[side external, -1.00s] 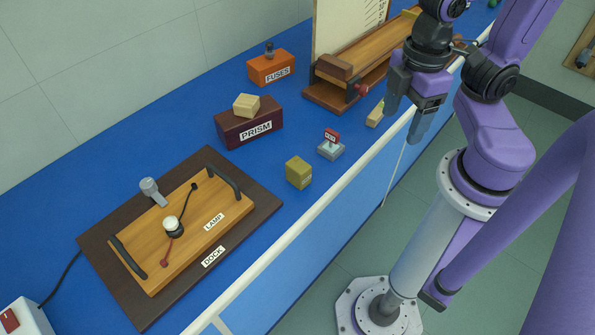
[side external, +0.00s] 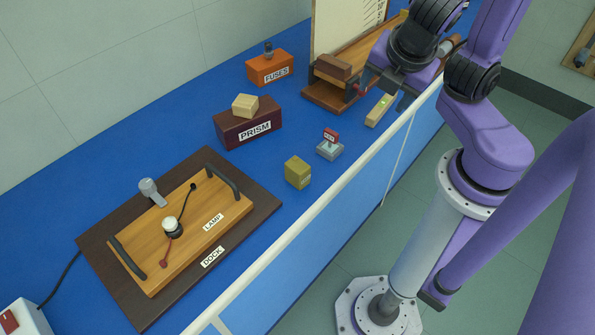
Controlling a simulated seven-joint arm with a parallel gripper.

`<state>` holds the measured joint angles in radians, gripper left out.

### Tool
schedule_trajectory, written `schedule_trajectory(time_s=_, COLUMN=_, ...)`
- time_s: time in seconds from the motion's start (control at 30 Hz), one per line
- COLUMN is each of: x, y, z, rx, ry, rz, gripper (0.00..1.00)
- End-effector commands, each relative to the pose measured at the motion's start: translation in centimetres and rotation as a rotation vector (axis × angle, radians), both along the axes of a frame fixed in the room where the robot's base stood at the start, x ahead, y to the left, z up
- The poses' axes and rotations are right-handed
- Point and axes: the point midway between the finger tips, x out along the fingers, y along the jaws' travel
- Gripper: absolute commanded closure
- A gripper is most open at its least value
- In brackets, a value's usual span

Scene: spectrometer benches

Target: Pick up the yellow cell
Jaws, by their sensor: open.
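The yellow cell (side external: 298,172), a small olive-yellow block with a pale label on its side, stands upright on the blue bench top near the front edge. Nothing touches it. My gripper (side external: 386,92) is up and to the right of the cell in the picture, well apart from it.
A small grey switch box with a red top (side external: 330,147) stands just right of the cell. The PRISM box (side external: 233,128) and orange FUSES box (side external: 268,70) stand behind. The LAMP board (side external: 150,215) lies on the dark DOCK board (side external: 108,240) at left. Blue surface around the cell is clear.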

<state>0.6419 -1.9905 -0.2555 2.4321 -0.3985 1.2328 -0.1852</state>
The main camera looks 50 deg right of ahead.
Motion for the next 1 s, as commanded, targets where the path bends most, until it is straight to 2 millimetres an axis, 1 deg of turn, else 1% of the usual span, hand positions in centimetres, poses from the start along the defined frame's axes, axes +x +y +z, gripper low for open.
schedule_trajectory(time_s=0.03, x=0.8, y=0.4, z=-0.2, rx=-0.084, ry=-0.037, rz=0.120, gripper=0.32)
schedule_trajectory(time_s=0.1, x=2.3, y=1.2, z=-0.1, rx=-0.203, ry=-0.099, rz=0.296, gripper=0.32)
schedule_trajectory(time_s=0.2, x=4.0, y=2.9, z=0.3, rx=-0.360, ry=-0.189, rz=0.527, gripper=0.32)
schedule_trajectory(time_s=0.3, x=5.1, y=4.9, z=0.9, rx=-0.486, ry=-0.269, rz=0.715, gripper=0.32)
schedule_trajectory(time_s=0.43, x=5.8, y=7.7, z=1.5, rx=-0.624, ry=-0.364, rz=0.917, gripper=0.32)
schedule_trajectory(time_s=0.6, x=5.9, y=11.4, z=2.3, rx=-0.784, ry=-0.486, rz=1.146, gripper=0.32)
schedule_trajectory(time_s=0.67, x=6.0, y=11.0, z=1.3, rx=-0.782, ry=-0.475, rz=1.128, gripper=0.32)
schedule_trajectory(time_s=1.0, x=6.0, y=10.8, z=-3.9, rx=-0.777, ry=-0.470, rz=1.124, gripper=0.32)
